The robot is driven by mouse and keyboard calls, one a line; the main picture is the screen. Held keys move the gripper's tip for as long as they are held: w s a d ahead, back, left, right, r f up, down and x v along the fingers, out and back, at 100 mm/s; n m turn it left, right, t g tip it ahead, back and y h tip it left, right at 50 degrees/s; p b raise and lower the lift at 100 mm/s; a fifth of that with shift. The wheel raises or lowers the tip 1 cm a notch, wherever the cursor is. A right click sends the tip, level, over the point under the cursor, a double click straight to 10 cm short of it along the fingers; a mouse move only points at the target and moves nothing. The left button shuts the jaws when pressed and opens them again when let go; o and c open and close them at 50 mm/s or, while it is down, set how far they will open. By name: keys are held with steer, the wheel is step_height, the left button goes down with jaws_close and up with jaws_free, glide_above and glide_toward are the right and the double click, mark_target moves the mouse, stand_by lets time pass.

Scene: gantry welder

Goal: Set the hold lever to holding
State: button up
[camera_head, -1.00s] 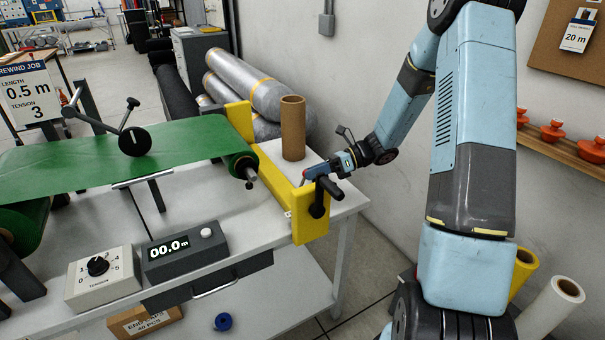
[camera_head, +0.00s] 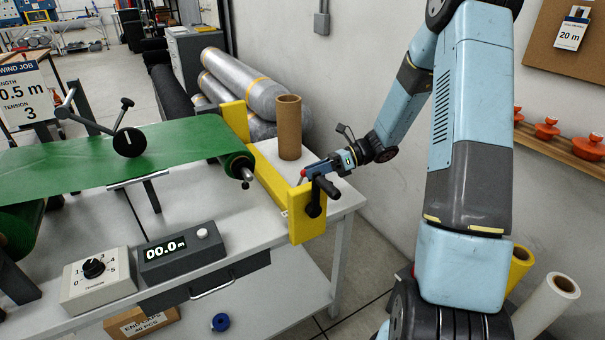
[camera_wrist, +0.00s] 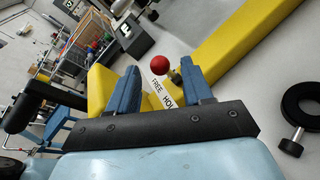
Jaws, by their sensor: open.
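The hold lever's red round knob (camera_wrist: 160,65) stands on a short dark stem beside a white label (camera_wrist: 165,97) reading FREE and HO, the rest hidden by a finger. In the head view the red knob (camera_head: 303,173) shows small at the yellow frame's front end. My gripper (camera_wrist: 161,63) is open, its two blue fingers on either side of the knob as seen from the wrist. Whether the fingers touch the knob, or how far past them it lies, I cannot tell. My gripper (camera_head: 310,170) comes in from the right in the head view.
A black crank handle (camera_head: 327,187) sits just beside the gripper on the yellow frame (camera_head: 305,222). A brown cardboard tube (camera_head: 289,128) stands on the table behind. A green roll (camera_head: 180,150), tension dial (camera_head: 93,267) and 00.0 m counter (camera_head: 170,252) lie to the left.

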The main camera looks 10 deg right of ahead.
steer(key=v, duration=1.3)
steer(key=shift+d, duration=0.1)
steer(key=s+a+r+n+g+h, duration=0.1)
steer(key=s+a+r+n+h, duration=0.6)
steer(key=s+r+n, duration=0.4)
steer(key=s+d+r+n+t+h, duration=0.1)
steer(key=s+r+n+t+h, duration=0.2)
steer(key=s, duration=0.5)
steer(key=s+r+n+t+h, duration=0.4)
steer(key=s+r+n, duration=0.2)
steer(key=s+n, duration=0.2)
steer(key=shift+s+d+n+h, duration=0.3)
steer(key=shift+s+d+h, duration=0.1)
steer(key=shift+s, duration=0.2)
